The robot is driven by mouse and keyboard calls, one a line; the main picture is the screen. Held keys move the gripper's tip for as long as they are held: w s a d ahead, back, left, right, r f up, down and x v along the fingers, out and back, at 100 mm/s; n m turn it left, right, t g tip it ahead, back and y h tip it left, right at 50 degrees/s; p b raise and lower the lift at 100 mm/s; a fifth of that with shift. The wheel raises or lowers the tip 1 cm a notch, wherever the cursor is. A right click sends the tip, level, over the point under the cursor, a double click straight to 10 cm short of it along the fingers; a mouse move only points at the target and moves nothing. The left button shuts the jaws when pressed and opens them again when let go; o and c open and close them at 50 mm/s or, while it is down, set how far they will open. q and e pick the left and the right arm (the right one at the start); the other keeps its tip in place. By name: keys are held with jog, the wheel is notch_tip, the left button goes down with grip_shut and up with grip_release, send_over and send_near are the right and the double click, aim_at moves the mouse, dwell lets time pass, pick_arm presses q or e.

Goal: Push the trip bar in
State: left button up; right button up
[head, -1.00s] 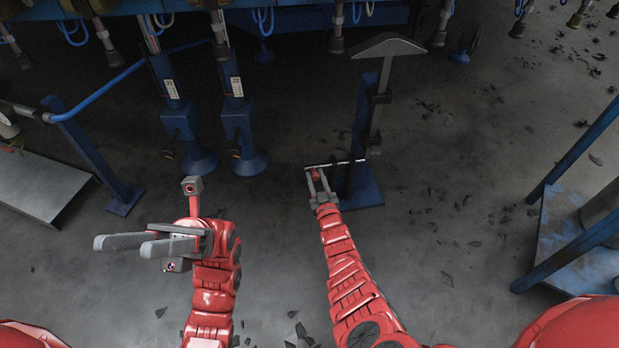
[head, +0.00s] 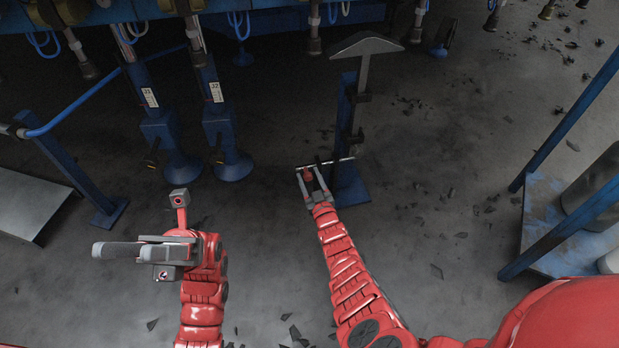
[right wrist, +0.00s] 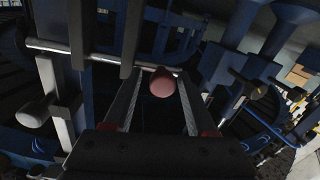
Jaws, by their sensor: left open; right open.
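A thin silver bar (head: 335,162) runs crosswise at the blue post (head: 343,130); I take it to be the trip bar. A red, rounded knob (right wrist: 162,82) sits by it in the right wrist view. My right gripper (head: 310,172) is open, its fingers reaching to the bar with the knob between them. I cannot tell whether they touch it. In the right wrist view the silver bar (right wrist: 85,54) crosses just beyond the fingertips.
A grey T-shaped head (head: 365,45) tops the post. Blue stands (head: 228,140) with white labels stand to its left under the machine. A blue frame (head: 570,235) is at the right, a grey plate (head: 30,205) at the left. Dark scraps litter the floor.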

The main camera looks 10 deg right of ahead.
jog(key=a, duration=0.5)
jog(key=s+d+p, duration=0.2)
jog(key=s+p, duration=0.3)
jog(key=s, duration=0.4)
jog(key=s+d+p, duration=0.2)
jog(key=s+p, duration=0.4)
jog(key=s, duration=0.2)
notch_tip(320, 180, up, 32)
jog(key=s+d+m+t+y+p, duration=0.1)
jog(key=t+p, duration=0.5)
jog(key=p, duration=0.9)
jog(key=shift+s+d+m+t+y, duration=0.3)
jog(key=shift+d+y, duration=0.1)
jog(key=shift+d, duration=0.1)
jog(key=shift+f, duration=0.15)
